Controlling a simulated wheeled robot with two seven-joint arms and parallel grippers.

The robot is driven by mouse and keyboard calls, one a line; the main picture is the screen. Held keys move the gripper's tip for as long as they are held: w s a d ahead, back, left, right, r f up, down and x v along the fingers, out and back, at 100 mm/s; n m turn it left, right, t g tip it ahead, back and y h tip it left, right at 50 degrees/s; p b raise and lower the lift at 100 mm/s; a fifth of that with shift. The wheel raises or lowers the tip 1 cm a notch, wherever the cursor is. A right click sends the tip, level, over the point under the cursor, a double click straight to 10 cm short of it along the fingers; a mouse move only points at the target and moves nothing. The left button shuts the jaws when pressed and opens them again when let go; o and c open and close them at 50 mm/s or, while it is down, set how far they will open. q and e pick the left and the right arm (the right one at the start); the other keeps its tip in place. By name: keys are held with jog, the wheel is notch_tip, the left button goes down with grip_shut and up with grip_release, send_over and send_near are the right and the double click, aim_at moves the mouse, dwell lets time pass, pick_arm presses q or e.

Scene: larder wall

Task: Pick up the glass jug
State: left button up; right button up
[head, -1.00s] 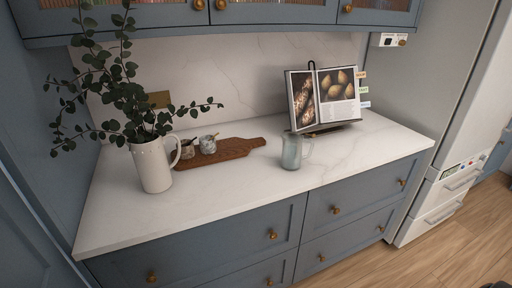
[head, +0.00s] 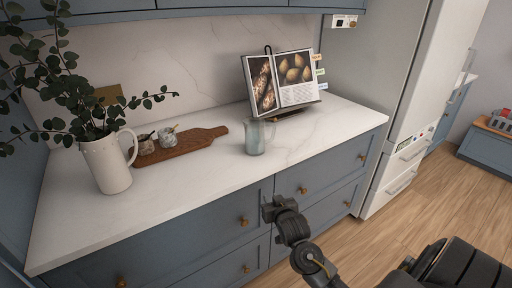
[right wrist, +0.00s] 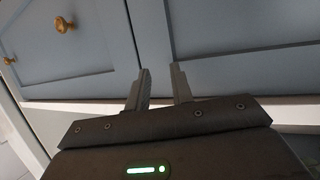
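The glass jug (head: 254,137) is a small, pale bluish, see-through jug. It stands upright on the white counter (head: 210,176), in front of the cookbook stand, with its handle towards the right. My right gripper (head: 272,207) is in front of the drawer fronts, below the counter edge and apart from the jug. In the right wrist view its two fingers (right wrist: 160,88) are spread with nothing between them, facing the blue cabinet fronts. The jug is not in the right wrist view. My left gripper is not in view.
A white pitcher (head: 108,163) with leafy branches stands at the counter's left. A wooden board (head: 182,146) with two small marble pots lies behind. An open cookbook (head: 282,82) stands behind the jug. A fridge (head: 412,110) is at the right. The counter right of the jug is clear.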

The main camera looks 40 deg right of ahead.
notch_tip(320, 180, up, 10)
jog(key=d+m+t+h, duration=0.1)
jog(key=d+t, duration=0.1)
jog(key=m+t+h, duration=0.1)
jog(key=m+h, duration=0.1)
send_near(273, 138)
jog(key=x, duration=0.2)
jog(key=shift+w+d+f, duration=0.15)
jog(key=shift+w+f, duration=0.05)
jog(key=shift+w, duration=0.2)
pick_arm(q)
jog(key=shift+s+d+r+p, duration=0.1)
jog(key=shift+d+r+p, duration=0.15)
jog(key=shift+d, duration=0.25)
pick_arm(e)
jog(key=shift+w+d+r, duration=0.1)
jog(key=shift+w+d, duration=0.05)
jog(key=shift+w, duration=0.15)
jog(key=p+x, duration=0.1)
jog(key=x, duration=0.3)
jog(key=shift+w+d, duration=0.15)
jog(key=shift+w, duration=0.05)
jog(key=shift+w+d, duration=0.1)
jog(key=shift+w, duration=0.1)
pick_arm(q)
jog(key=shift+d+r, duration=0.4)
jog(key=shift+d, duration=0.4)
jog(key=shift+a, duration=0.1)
pick_arm(e)
jog(key=shift+c, duration=0.3)
